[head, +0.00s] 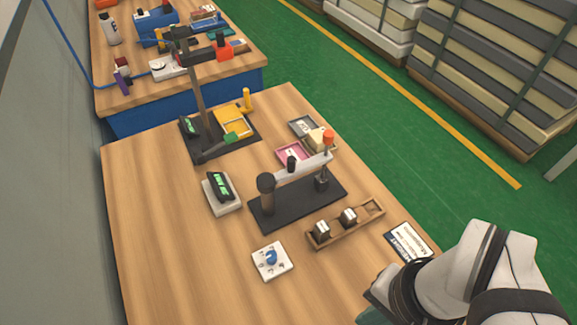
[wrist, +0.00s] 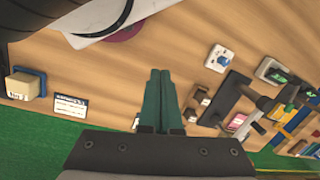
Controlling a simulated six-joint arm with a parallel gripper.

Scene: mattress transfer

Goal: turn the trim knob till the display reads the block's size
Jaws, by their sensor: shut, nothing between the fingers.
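A white plate with a blue knob (head: 271,257) lies near the front of the table; the knob also shows in the wrist view (wrist: 221,60). A dark display with green characters (head: 221,186) sits on a pale base behind it; I cannot read it. A pale foam block (head: 316,137) lies by the far end of the dark stand. Another pale labelled block (wrist: 22,85) sits on a blue base at the left of the wrist view. My gripper (wrist: 159,72) is shut and empty, above the table and apart from the knob. In the head view its fingers are mostly cut off.
A dark stand with a white arm (head: 280,207) and a wooden rack (head: 372,209) holding two small blocks stand beyond the knob. A printed card (head: 408,241) lies right of the rack. A second stand and yellow tray (head: 233,122) are farther back. The left front table is clear.

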